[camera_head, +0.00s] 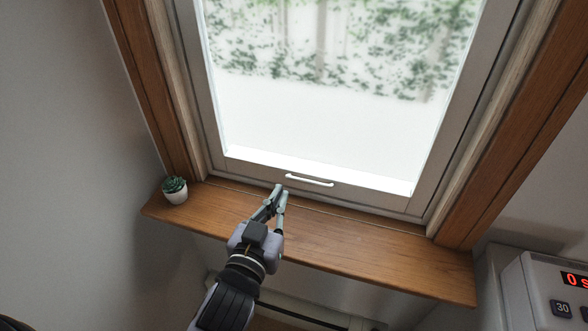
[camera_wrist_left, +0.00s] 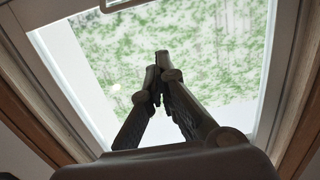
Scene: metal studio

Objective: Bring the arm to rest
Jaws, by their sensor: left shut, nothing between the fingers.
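My left gripper (camera_head: 279,190) reaches up from the bottom over the wooden sill, in front of the window's lower frame. Its fingertips are together with nothing between them; they also show closed in the left wrist view (camera_wrist_left: 161,56). The white window handle (camera_head: 309,180) is just right of and above the fingertips in the head view, and they look apart. A bit of the handle (camera_wrist_left: 122,4) shows at the top of the wrist view. My right gripper is in neither view.
A small potted succulent (camera_head: 174,190) stands at the left end of the wooden sill (camera_head: 350,250). A grey appliance (camera_head: 535,290) with a red display and buttons is at the lower right. The sill right of my gripper is clear.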

